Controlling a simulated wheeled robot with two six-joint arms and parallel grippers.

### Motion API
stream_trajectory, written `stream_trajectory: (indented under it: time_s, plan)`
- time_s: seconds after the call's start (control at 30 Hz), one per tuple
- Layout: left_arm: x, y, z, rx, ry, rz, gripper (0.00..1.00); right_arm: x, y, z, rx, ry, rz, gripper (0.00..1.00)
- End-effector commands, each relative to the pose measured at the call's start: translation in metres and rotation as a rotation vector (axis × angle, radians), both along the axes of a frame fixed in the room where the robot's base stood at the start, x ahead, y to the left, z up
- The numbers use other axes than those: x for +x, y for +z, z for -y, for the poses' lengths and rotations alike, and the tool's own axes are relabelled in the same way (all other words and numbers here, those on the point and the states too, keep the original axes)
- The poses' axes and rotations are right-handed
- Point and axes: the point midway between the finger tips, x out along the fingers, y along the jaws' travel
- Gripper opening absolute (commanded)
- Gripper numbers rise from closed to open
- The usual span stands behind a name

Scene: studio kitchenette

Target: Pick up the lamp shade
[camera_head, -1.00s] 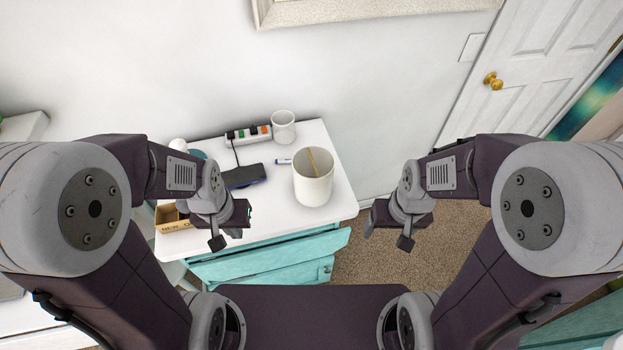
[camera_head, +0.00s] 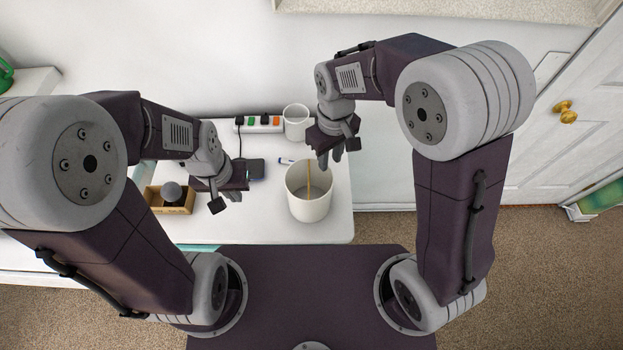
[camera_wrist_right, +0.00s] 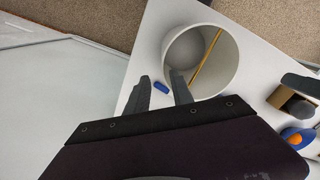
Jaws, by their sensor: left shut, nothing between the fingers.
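A white open-topped cylinder (camera_head: 308,207), which looks like the lamp shade, stands upright on the white cabinet top. A thin yellow-brown stick leans inside it. It also shows in the right wrist view (camera_wrist_right: 228,75), just beyond my right fingers. My right gripper (camera_head: 330,160) is open, its fingers apart and empty, behind and slightly right of the cylinder's rim in the head view. I cannot tell if a finger touches the cylinder. My left gripper (camera_head: 222,198) is shut and empty, left of the cylinder near the cabinet's front.
A smaller white cup (camera_head: 296,122) and a power strip (camera_head: 262,124) stand along the wall. A dark flat device (camera_head: 255,168), a marker (camera_head: 286,161) and a brown box (camera_head: 155,197) with a grey ball are on the top. The top's right edge is close to the cylinder.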

Motion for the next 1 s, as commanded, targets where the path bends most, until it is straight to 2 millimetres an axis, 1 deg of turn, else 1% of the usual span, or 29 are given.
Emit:
stream_trajectory:
  time_s: [0.17,0.4,0.57,0.6,0.73,0.8,0.9,1.0]
  plan:
    - [0.0,0.0,0.0,0.0,0.0,0.0,0.0,-0.002,-0.002,-0.003,-0.001,0.011,-0.001,0.28]
    - [0.0,0.004,0.0,0.0,0.0,0.0,0.0,-0.003,-0.035,-0.003,-0.001,0.009,-0.004,0.28]
    - [0.0,0.005,0.0,0.0,0.0,0.0,0.0,-0.002,-0.041,-0.003,-0.001,0.009,-0.001,0.28]
    - [0.0,0.006,0.0,0.0,0.0,0.0,0.0,-0.003,-0.045,-0.003,-0.001,0.009,-0.004,0.28]
    - [0.0,0.013,0.0,0.0,0.0,0.0,0.0,-0.004,-0.069,-0.003,-0.002,0.009,-0.007,0.28]
    - [0.0,0.012,0.0,0.0,0.0,0.0,0.0,-0.004,-0.081,-0.003,-0.003,0.009,-0.005,0.28]
    - [0.0,0.013,0.0,0.0,0.0,0.0,0.0,-0.003,-0.09,-0.003,-0.001,0.009,-0.003,0.28]
    - [0.0,0.012,0.0,0.0,0.0,0.0,0.0,-0.002,-0.091,-0.004,0.001,0.009,0.001,0.28]
